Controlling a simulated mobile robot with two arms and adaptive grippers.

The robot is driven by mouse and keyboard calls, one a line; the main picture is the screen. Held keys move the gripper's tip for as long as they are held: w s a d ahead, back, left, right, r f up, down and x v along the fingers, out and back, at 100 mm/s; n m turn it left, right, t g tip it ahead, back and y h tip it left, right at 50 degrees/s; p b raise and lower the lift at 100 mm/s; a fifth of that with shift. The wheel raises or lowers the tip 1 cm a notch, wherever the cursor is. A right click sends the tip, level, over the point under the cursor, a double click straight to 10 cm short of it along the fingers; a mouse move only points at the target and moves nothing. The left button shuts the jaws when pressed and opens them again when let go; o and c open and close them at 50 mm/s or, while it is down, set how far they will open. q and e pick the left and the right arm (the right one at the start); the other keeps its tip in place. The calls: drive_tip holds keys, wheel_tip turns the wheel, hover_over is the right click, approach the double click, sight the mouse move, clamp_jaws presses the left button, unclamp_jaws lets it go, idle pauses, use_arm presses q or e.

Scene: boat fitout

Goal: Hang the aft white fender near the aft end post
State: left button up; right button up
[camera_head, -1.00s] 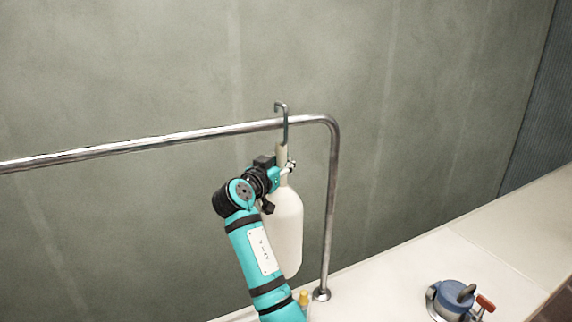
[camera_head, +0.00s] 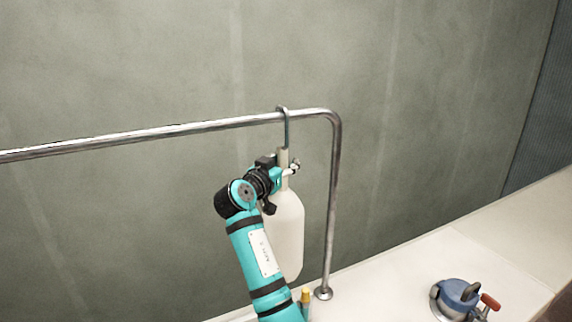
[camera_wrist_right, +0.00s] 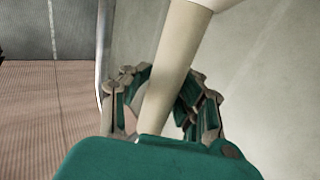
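The white fender (camera_head: 284,232) hangs upright below the steel rail (camera_head: 150,133), just left of the end post (camera_head: 332,215). The grey hook (camera_head: 284,122) at its top is over the rail, close to the bend into the post. My right gripper (camera_head: 287,170) is at the fender's narrow neck. In the right wrist view the fingers (camera_wrist_right: 165,100) are on both sides of the pale neck (camera_wrist_right: 172,75) and closed around it. Exact finger contact is partly hidden behind the neck. My left gripper is not in view.
A blue-topped deck fitting (camera_head: 458,298) with a red handle sits on the white deck (camera_head: 410,270) right of the post. A small yellow-topped item (camera_head: 305,298) stands near the post's foot. A grey wall is behind the rail.

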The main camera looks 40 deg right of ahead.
drive_tip(key=shift+o, duration=0.5)
drive_tip(key=shift+f, duration=0.2)
drive_tip(key=v, duration=1.2)
